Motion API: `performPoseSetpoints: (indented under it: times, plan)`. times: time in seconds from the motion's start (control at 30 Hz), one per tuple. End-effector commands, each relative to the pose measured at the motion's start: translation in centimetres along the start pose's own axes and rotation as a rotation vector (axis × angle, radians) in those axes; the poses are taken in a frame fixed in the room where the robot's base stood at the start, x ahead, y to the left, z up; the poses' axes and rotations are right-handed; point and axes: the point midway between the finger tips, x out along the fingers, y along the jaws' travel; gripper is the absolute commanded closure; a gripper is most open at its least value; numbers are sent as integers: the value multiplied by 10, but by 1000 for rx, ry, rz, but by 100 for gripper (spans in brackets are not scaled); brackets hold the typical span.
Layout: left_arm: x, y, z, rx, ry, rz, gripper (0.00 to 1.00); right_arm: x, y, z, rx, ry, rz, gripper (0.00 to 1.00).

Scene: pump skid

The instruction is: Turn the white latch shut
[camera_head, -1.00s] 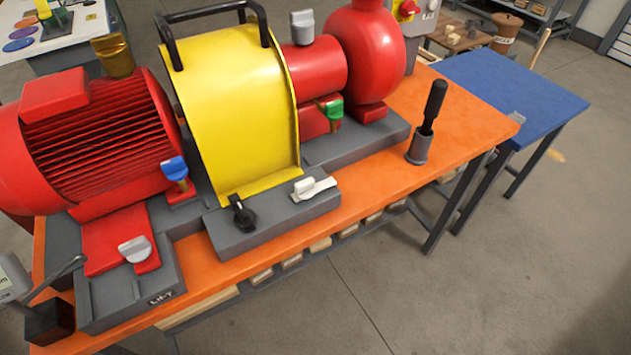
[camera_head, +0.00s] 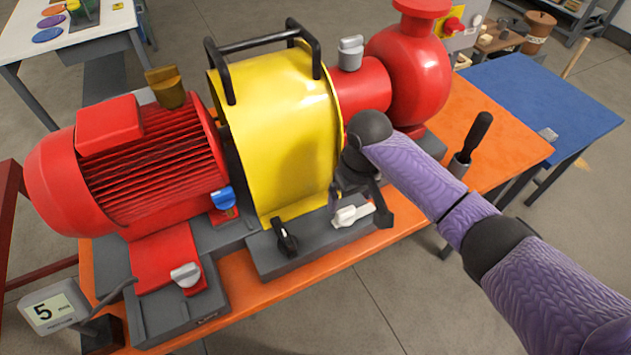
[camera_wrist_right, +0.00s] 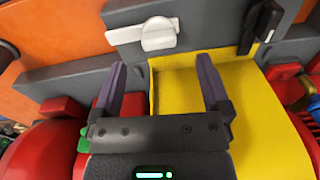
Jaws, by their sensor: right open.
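The white latch (camera_head: 347,216) sits on the grey block at the front of the yellow guard (camera_head: 285,130). It has a raised knob and a flat white tongue extending right in the head view. In the right wrist view the white latch (camera_wrist_right: 158,34) lies just beyond the fingertips, with its tongue pointing left. My right gripper (camera_head: 361,208) is open, with its fingers either side of the latch in the head view. In the right wrist view the right gripper (camera_wrist_right: 161,64) is empty, and the latch is clear of both fingers. My left gripper is not in view.
A black latch (camera_head: 286,238) is beside the white one on the same block. A red motor (camera_head: 150,165) and a red pump (camera_head: 408,75) flank the guard. A black-handled tool (camera_head: 473,140) stands in a holder on the orange bench (camera_head: 515,135). The floor in front is free.

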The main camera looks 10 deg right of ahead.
Motion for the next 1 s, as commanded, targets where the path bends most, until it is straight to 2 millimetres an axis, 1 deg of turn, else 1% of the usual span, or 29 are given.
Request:
performPoseSetpoints:
  times: [0.03, 0.1, 0.13, 0.17, 0.23, 0.4, 0.53, 0.67, 0.9, 0.93, 0.97, 1.0]
  plan:
    - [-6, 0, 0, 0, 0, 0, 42, -25, 2, -4, -19, -13, 21, 3]
    - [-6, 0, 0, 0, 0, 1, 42, -39, 2, -4, -34, -37, 36, 3]
    - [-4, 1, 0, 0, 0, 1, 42, -39, 2, -4, -36, -43, 39, 3]
    - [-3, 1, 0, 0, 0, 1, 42, -36, 2, -3, -37, -47, 40, 3]
    - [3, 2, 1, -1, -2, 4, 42, -21, 3, -2, -37, -51, 40, 3]
    - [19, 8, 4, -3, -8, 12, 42, 24, 5, 0, -35, -51, 39, 3]
    - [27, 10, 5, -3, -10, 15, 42, 47, 5, 1, -36, -49, 38, 3]
    - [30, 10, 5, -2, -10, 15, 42, 57, 6, 2, -36, -48, 39, 3]
    - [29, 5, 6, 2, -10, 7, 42, 57, 6, 1, -36, -47, 39, 3]
    - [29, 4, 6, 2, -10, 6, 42, 57, 6, 1, -36, -47, 39, 7]
    - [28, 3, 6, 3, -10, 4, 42, 57, 6, 1, -36, -47, 39, 14]
    - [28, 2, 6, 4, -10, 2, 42, 57, 6, 1, -36, -47, 39, 22]
